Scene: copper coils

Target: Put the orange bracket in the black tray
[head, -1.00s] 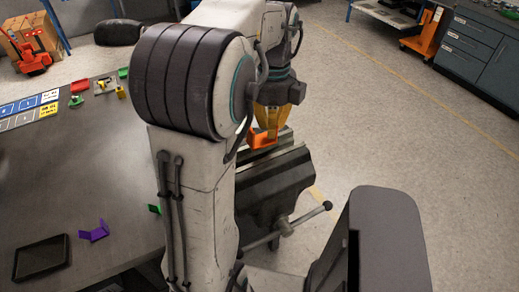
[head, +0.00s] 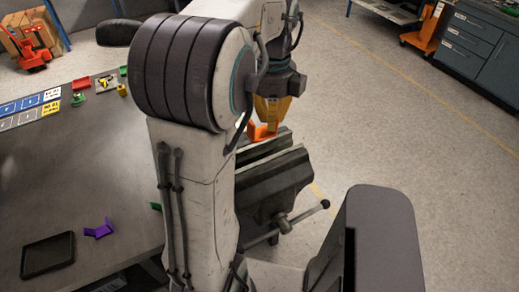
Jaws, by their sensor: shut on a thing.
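The orange bracket (head: 263,132) is held at the tips of my gripper (head: 270,122), just above or beside the vise (head: 265,185); I cannot tell whether it touches the vise. The gripper has yellow fingers, shut on the bracket, and points down. My arm hides part of the bracket's surroundings. The black tray (head: 47,255) lies flat on the table at the lower left, apart from the gripper, and looks empty.
A purple bracket (head: 99,229) lies right of the tray. A green piece (head: 156,206) is partly hidden by my arm. Red, green and yellow parts (head: 80,85) sit at the table's back, near blue and white cards (head: 28,108). The table's middle (head: 80,165) is clear.

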